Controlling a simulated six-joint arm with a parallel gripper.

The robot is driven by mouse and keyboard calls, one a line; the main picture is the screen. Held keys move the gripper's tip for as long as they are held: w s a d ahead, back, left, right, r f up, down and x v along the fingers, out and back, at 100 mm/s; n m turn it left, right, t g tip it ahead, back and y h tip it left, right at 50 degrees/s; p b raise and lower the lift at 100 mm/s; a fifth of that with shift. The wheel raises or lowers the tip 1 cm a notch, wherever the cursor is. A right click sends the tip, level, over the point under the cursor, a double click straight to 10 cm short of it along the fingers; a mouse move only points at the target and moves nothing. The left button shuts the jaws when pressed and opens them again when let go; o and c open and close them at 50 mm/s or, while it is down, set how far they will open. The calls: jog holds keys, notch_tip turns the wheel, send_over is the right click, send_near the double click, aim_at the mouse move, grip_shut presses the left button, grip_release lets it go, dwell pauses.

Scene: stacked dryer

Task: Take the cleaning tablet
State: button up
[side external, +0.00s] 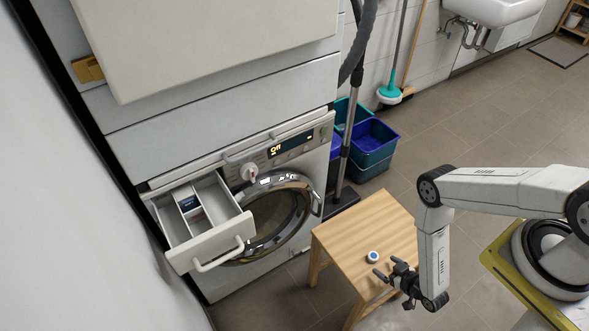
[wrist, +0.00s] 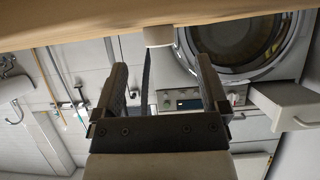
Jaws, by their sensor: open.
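The cleaning tablet (side external: 373,257), a small round white piece with a blue top, sits on the wooden stool (side external: 350,233) near its right edge. In the upside-down wrist view the tablet (wrist: 158,36) is a pale short cylinder against the stool top (wrist: 90,28). My gripper (side external: 387,267) is at the stool's front-right edge, close beside the tablet. In the wrist view my gripper (wrist: 161,63) has its two fingers apart with nothing between them. The tablet is ahead of the fingertips, roughly centred, and apart from them.
The washing machine (side external: 318,143) stands behind the stool, with its detergent drawer (side external: 220,245) pulled out and its round door (side external: 275,215) shut. Blue and green buckets (side external: 372,140) and a vacuum pole (side external: 348,140) stand behind. The rest of the stool top is clear.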

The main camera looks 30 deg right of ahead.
jog(key=shift+x, duration=2.4)
grip_shut()
